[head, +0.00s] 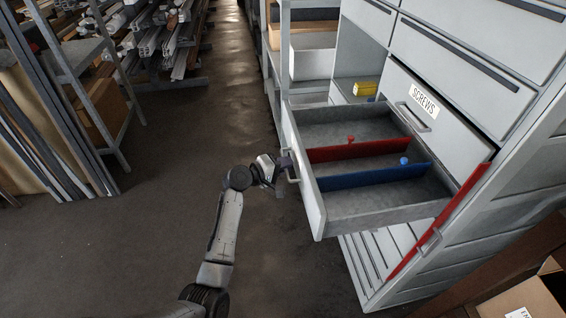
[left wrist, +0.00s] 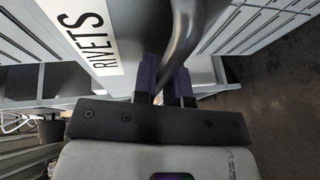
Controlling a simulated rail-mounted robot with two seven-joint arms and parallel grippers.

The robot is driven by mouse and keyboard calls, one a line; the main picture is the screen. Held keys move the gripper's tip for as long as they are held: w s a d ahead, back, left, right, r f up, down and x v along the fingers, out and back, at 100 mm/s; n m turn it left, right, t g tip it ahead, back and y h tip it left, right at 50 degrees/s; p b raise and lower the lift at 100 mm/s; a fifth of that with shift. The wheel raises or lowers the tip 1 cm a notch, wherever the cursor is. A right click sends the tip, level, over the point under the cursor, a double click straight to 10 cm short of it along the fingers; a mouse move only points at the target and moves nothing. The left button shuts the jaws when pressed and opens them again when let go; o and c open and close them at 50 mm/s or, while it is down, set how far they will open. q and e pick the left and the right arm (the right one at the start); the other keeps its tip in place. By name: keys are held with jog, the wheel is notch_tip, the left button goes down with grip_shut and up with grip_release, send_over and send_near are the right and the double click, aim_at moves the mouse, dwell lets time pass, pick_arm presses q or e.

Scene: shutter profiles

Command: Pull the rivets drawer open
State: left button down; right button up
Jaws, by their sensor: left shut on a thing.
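The rivets drawer (head: 311,195) stands well out of the grey cabinet, so its inside shows in the head view. A red divider (head: 350,151) and a blue divider (head: 372,177) cross it. Its front carries a RIVETS label (left wrist: 92,36) in the left wrist view. My left gripper (head: 286,164) is at the drawer's front, shut on the bar handle (head: 293,171). In the left wrist view the dark handle (left wrist: 182,38) runs between the fingers (left wrist: 164,84). My right gripper is not in view.
The screws drawer (head: 449,125) above is shut. A yellow box (head: 365,89) sits on a shelf behind. Metal racks with profiles (head: 165,35) stand at the back left. A cardboard box (head: 525,300) is at the lower right. The floor (head: 165,195) left of the drawer is clear.

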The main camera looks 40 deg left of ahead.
pick_arm(q)
jog(key=c, duration=1.4)
grip_release()
jog(key=shift+c, duration=0.2)
jog(key=v, duration=1.3)
jog(key=shift+s+a+p, duration=0.2)
jog(key=shift+s+p, duration=0.1)
jog(key=shift+s, duration=0.05)
jog(key=shift+r, duration=0.15)
